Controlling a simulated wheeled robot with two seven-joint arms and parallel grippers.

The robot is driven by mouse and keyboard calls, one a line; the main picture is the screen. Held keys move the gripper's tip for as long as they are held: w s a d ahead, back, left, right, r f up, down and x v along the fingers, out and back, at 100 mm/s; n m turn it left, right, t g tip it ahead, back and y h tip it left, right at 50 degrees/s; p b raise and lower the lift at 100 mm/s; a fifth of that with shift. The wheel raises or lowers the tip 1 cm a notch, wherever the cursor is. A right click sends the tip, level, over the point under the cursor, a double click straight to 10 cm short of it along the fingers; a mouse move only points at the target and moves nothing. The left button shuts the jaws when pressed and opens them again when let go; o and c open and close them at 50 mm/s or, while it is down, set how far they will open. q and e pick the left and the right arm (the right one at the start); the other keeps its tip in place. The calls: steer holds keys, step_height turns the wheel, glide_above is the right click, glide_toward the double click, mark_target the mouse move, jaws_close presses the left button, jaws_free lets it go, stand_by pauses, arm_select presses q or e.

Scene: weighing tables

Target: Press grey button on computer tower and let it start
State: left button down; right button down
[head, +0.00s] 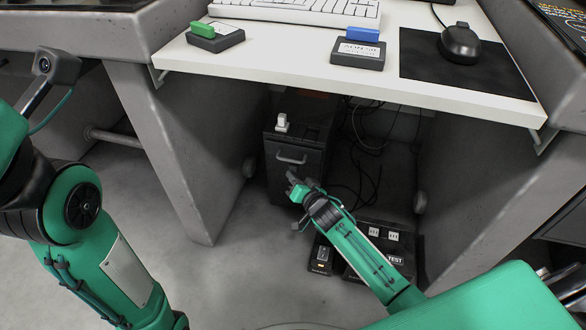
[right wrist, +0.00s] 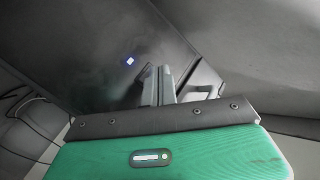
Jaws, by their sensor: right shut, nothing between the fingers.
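The dark computer tower (head: 283,188) stands on the floor under the white desk, with a light handle on its front. My right gripper (head: 291,177) is shut and empty, in front of the tower below the handle. In the right wrist view its closed fingers (right wrist: 160,72) point at the tower's dark face (right wrist: 85,60). A small square glowing white-blue (right wrist: 129,61) shows on that face, left of the fingertips. I cannot tell whether it is the grey button, or whether the fingers touch the tower.
The white desk top (head: 270,62) overhangs the tower, with a keyboard (head: 300,10) and a mouse (head: 460,43) on it. Cables hang right of the tower. Dark boxes with sockets (head: 385,238) lie on the floor nearby. Grey desk supports (head: 165,150) flank the space.

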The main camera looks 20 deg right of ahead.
steer(key=shift+s+a, duration=0.2)
steer(key=shift+s, duration=0.15)
